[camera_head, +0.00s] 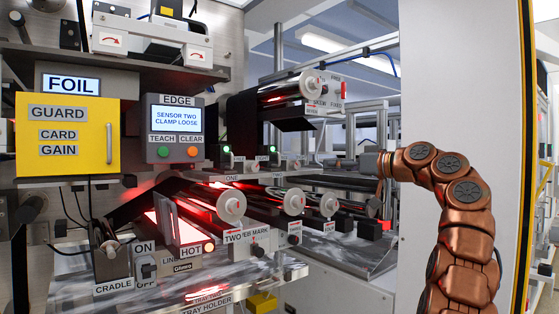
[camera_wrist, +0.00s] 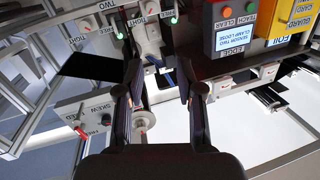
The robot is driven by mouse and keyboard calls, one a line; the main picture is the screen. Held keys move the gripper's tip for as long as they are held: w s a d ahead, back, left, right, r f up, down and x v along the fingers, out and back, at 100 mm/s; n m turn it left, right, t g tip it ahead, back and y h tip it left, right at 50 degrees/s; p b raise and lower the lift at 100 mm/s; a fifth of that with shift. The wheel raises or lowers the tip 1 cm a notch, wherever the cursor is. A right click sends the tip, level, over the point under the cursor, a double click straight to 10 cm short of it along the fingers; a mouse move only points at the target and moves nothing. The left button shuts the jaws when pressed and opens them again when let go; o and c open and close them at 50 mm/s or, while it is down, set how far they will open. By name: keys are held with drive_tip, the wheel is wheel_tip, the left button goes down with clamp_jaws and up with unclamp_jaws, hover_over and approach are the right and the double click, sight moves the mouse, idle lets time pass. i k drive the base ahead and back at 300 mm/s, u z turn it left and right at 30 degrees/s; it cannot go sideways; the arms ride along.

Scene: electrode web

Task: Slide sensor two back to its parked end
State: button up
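The display (camera_head: 177,119) reads "SENSOR TWO CLAMP LOOSE"; it also shows upside down in the wrist view (camera_wrist: 235,43). In the wrist view, a white block with a knob (camera_wrist: 147,38) lies just ahead of my fingertips, near labels reading TWO, TIGHT and FREE; I cannot tell for sure whether it is sensor two. Green lamps glow beside it. My gripper (camera_wrist: 161,72) is open, with nothing visible held between its fingers; contact with the block cannot be told. In the head view my gripper (camera_head: 365,162) is small and dark, right of the green-lit clamps (camera_head: 250,160).
White rollers (camera_head: 232,207) and a glowing red HOT unit (camera_head: 182,235) stand below the rail. A black web (camera_head: 240,110) hangs near the upper roller. A SKEW knob (camera_wrist: 82,128) sits left of my fingers in the wrist view. The yellow guard box (camera_head: 68,135) is at left.

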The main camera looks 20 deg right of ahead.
sight(270, 151)
drive_tip(key=i, duration=0.95)
